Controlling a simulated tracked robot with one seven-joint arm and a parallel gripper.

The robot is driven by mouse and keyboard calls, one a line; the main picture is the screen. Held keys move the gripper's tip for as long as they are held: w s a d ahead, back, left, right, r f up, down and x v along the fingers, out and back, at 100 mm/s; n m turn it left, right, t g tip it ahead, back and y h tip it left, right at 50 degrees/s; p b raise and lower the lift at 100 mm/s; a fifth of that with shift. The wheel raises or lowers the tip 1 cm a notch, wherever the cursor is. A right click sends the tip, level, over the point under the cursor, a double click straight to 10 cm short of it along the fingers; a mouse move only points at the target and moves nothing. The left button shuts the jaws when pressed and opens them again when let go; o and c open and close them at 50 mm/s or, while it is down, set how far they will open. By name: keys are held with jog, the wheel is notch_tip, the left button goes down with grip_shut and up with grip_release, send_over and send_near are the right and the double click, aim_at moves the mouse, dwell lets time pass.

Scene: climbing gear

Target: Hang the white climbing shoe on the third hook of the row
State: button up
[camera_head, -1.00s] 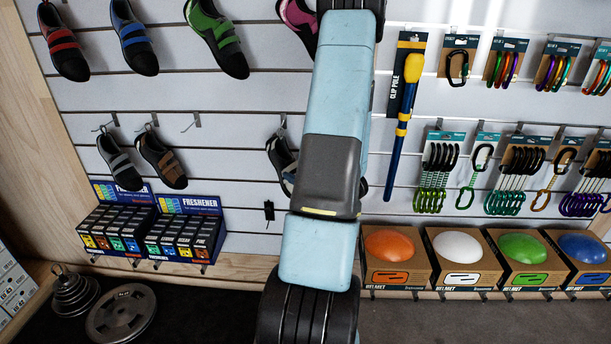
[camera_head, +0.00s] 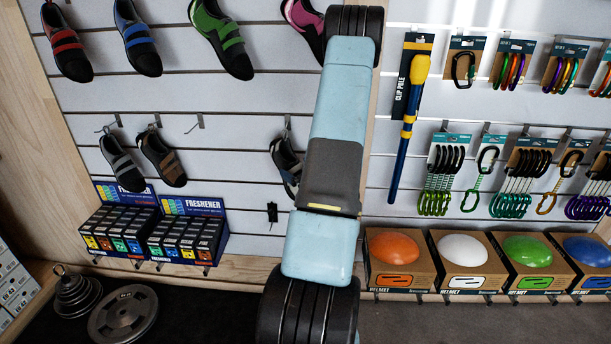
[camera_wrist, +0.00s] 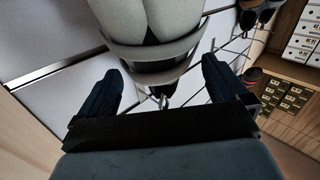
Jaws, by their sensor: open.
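A pale, whitish shoe with broad straps (camera_wrist: 150,22) fills the top middle of the wrist view, close beyond my fingers. My gripper (camera_wrist: 160,90) is open, with one dark finger on each side and a wide gap between them. A metal hook end (camera_wrist: 162,101) shows below the shoe in that gap. I cannot tell whether the fingers touch the shoe. In the head view, my gripper and this shoe are hidden or out of frame. In the lower shoe row, a grey-strapped shoe (camera_head: 121,162) and a brown shoe (camera_head: 161,158) hang at left. The third hook (camera_head: 196,124) is bare.
Another dark shoe (camera_head: 286,163) hangs farther right, partly behind my arm. Freshener boxes (camera_head: 188,235) stand below the row. Colourful shoes (camera_head: 220,40) hang above. A clip pole (camera_head: 409,125) and helmets (camera_head: 463,249) are at right. Weight plates (camera_head: 123,313) lie on the floor.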

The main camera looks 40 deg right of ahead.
aim_at(284, 162)
jog(key=shift+w+d, duration=0.15)
jog(key=shift+w, duration=1.25)
jog(key=shift+w+d, duration=0.1)
jog(key=shift+w, duration=1.25)
jog(key=shift+c, duration=0.3)
jog(key=c, duration=1.1)
jog(key=shift+s+r, duration=0.1)
jog(key=shift+r, duration=0.1)
jog(key=shift+s+a+r, duration=0.1)
jog(key=shift+a+r, duration=0.05)
jog(key=shift+r, duration=0.3)
jog(key=shift+s+a, duration=0.1)
jog(key=shift+a, duration=0.05)
jog(key=shift+s+a+r, duration=0.15)
jog(key=shift+s+a, duration=0.9)
jog(key=shift+a, duration=0.15)
jog(key=shift+s+a, duration=0.1)
jog(key=shift+a, duration=0.05)
